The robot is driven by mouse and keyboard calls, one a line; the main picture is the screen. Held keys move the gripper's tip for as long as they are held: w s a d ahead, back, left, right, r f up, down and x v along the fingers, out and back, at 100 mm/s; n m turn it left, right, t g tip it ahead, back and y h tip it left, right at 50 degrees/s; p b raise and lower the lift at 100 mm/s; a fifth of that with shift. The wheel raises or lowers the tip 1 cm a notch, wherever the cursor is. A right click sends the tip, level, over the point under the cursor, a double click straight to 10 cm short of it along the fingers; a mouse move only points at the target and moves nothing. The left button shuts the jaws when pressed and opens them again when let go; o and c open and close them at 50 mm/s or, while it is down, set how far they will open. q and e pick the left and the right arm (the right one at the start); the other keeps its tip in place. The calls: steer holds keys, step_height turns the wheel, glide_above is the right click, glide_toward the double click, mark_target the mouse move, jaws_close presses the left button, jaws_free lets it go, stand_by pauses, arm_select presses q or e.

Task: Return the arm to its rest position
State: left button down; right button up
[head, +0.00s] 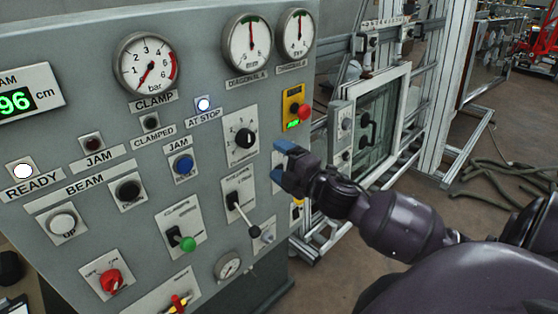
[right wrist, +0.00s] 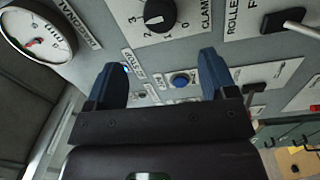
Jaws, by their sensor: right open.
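My right arm (head: 400,222) reaches in from the right in the head view. Its gripper (head: 287,162), with blue fingertips, is in front of the right part of the grey control panel (head: 80,130). In the right wrist view the gripper (right wrist: 162,75) has its two blue fingers wide apart with nothing between them. The panel's face lies beyond the fingers, and I cannot tell the exact gap. In the head view the gripper hides part of a label plate. My left gripper is not in view.
A lever (head: 242,215) and a black rotary knob (head: 245,138) are left of the gripper. A yellow box with a red button (head: 305,111) is above it. A metal frame with a window (head: 378,125) stands behind. Hoses (head: 505,175) lie on the floor at right.

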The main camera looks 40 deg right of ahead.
stand_by(0.4)
steer(key=s+a+f+m+g+h, duration=0.1)
steer(key=s+a+f+m+g, duration=0.15)
steer(key=f+m, duration=0.4)
steer(key=s+a+f+m+g, duration=0.1)
steer(key=s+f+m, duration=0.3)
steer(key=f, duration=0.6)
steer(key=s+a+f+m+g+b, duration=0.1)
steer(key=s+a+f+m+g, duration=0.2)
steer(key=s+f, duration=0.9)
steer(key=a+f+m, duration=0.1)
steer(key=a+m, duration=0.2)
steer(key=a, duration=0.1)
steer(key=shift+a+h, duration=0.3)
steer(key=shift+h, duration=0.1)
